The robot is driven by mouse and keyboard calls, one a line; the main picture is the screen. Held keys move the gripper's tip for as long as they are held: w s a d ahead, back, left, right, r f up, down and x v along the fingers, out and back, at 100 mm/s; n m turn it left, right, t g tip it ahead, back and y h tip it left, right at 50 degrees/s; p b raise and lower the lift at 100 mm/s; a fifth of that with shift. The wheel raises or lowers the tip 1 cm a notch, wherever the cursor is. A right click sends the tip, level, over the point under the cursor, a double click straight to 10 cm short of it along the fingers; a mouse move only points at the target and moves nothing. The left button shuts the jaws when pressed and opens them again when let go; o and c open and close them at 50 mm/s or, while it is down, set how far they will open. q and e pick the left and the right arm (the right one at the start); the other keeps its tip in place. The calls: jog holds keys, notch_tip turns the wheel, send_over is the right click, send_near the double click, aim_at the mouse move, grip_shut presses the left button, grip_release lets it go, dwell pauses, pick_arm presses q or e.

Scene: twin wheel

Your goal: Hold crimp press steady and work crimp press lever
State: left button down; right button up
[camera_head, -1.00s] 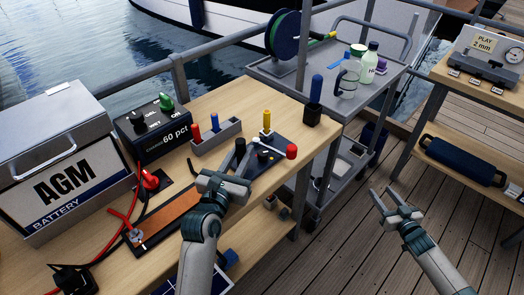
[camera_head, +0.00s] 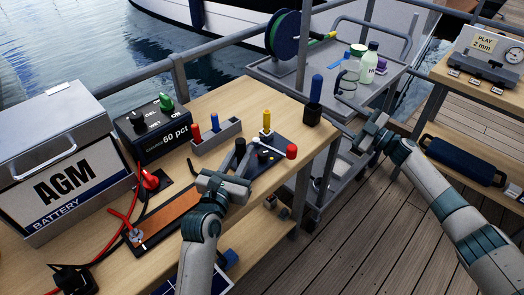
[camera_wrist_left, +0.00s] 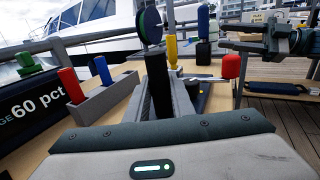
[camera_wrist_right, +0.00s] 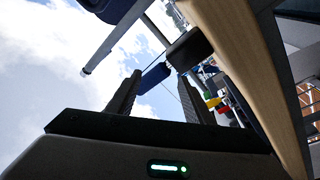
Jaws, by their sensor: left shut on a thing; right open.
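The crimp press (camera_head: 266,157) sits on a dark base on the wooden bench. Its lever ends in a red knob (camera_head: 291,151) on the right side; the knob also shows in the left wrist view (camera_wrist_left: 231,67). My left gripper (camera_head: 238,168) is shut at the near left end of the press, on what looks like its black upright grip (camera_head: 240,147); the fingers partly hide the contact. My right gripper (camera_head: 366,132) is open and empty, right of the bench and clear of the red knob. Its spread fingers show in the right wrist view (camera_wrist_right: 155,90).
A black cup with a blue-handled tool (camera_head: 313,113) stands at the bench corner, between my right gripper and the press. A grey cart (camera_head: 330,80) stands beyond.

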jog(key=s+a+r+n+g, duration=0.2)
jog(key=s+a+n+g, duration=0.25)
jog(key=a+n, duration=0.25)
jog(key=s+a+r+n+g+h, duration=0.1)
jog(key=s+a+r+n+g, duration=0.1)
jog(key=s+a+n+g, duration=0.4)
jog(key=s+a+r+n+g, duration=0.2)
jog(key=a+r+n+g, duration=0.15)
jog(key=a+n, duration=0.5)
jog(key=n+h, duration=1.1)
jog(key=h, duration=0.2)
send_over(292, 147)
jog(key=shift+s+a+f+t, duration=0.1)
jog(key=shift+a+f+t, duration=0.2)
jog(key=shift+a+f, duration=0.25)
jog(key=shift+w+d+r+n+h, duration=0.2)
jog(key=shift+d+n+h, duration=0.15)
jog(key=shift+d+h, duration=0.2)
jog(key=shift+f, duration=0.1)
jog(key=shift+f, duration=3.45)
